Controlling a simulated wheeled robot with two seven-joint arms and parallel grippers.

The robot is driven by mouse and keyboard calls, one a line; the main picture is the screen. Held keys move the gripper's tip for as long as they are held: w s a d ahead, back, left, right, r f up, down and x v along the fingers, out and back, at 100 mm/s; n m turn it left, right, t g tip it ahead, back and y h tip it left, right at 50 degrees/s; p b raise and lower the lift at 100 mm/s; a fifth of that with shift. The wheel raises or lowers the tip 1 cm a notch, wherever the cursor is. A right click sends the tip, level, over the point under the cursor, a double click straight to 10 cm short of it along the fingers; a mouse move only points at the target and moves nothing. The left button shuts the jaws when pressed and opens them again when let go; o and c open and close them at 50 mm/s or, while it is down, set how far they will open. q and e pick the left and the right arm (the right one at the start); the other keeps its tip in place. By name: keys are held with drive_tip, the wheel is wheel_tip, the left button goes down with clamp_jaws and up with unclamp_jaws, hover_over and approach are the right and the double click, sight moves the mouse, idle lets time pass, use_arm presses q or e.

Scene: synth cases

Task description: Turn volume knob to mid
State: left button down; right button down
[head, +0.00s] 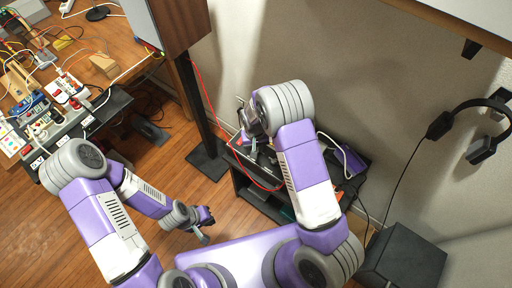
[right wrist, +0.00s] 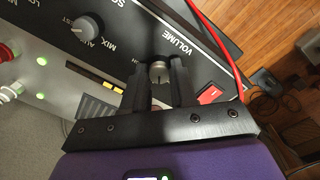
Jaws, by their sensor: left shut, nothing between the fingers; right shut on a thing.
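The volume knob (right wrist: 159,72) is a small grey knob beside the printed word VOLUME on a dark panel (right wrist: 140,22). In the right wrist view my right gripper (right wrist: 160,78) has its two dark fingers on either side of the knob, shut on it. The knob's pointer mark cannot be made out clearly. In the head view my right arm reaches over the device on a small black stand, and its wrist hides most of the panel. My left gripper (head: 205,228) is shut and empty, low over the wooden floor, away from the device.
A speaker on a black post (head: 205,110) stands left of the stand. A cluttered workbench (head: 125,50) is at upper left; headphones (head: 480,125) hang right.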

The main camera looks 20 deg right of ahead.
drive_tip(key=m+p, duration=0.1)
drive_tip(key=m, duration=0.5)
idle(0.6)
drive_tip(key=c, duration=0.9)
unclamp_jaws()
drive_tip(key=shift+r, duration=0.1)
wheel_tip(320, 180, up, 8)
drive_tip(key=shift+w+a+f+p, duration=0.1)
drive_tip(key=shift+f+p, duration=0.15)
drive_tip(key=shift+p, duration=0.65)
